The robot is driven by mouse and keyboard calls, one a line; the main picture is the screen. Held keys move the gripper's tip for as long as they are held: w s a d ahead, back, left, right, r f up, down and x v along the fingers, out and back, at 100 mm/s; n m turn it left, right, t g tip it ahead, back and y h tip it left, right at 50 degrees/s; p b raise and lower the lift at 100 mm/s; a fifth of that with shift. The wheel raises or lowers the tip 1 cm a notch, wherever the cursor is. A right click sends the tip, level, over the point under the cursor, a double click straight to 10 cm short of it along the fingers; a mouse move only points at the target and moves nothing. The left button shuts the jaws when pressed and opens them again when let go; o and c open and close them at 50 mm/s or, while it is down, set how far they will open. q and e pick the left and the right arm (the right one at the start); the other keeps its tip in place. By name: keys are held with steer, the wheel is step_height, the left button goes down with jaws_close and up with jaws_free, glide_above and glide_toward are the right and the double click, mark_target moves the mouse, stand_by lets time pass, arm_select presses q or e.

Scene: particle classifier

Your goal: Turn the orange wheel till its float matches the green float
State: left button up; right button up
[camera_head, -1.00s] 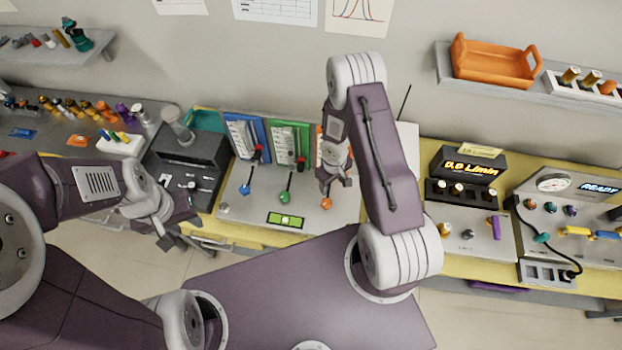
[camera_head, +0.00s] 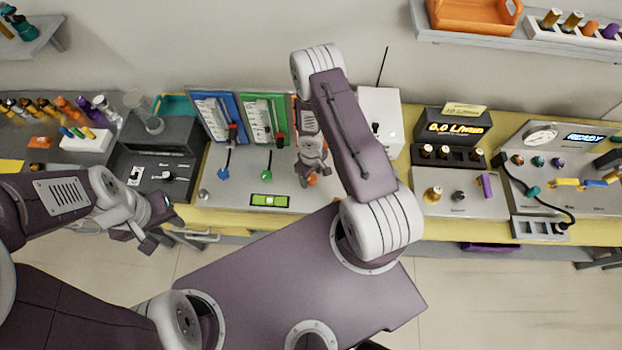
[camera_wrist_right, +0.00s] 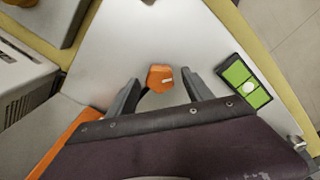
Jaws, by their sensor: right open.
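The orange wheel (camera_wrist_right: 160,78) is a small faceted knob with a pale mark on the grey bench plate. It also shows in the head view (camera_head: 312,179), partly covered by my right gripper (camera_head: 308,176). In the right wrist view my right gripper (camera_wrist_right: 161,82) is open, with one finger on each side of the wheel and gaps between. The orange panel (camera_wrist_right: 66,142) is mostly hidden by my right arm, and its float cannot be seen. The green panel (camera_head: 258,110) stands left of it; its float cannot be read clearly. My left gripper (camera_head: 153,234) is open and empty at lower left.
A blue wheel (camera_head: 223,174) and a green wheel (camera_head: 266,174) sit left of the orange one. A green level (camera_head: 269,201) lies near the plate's front edge. A black box (camera_head: 160,165) stands left; a white box (camera_head: 380,122) stands right, behind my right arm.

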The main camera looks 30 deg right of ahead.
jaws_close()
steer(key=shift+n, duration=0.5)
jaws_free()
steer(key=shift+r, duration=0.1)
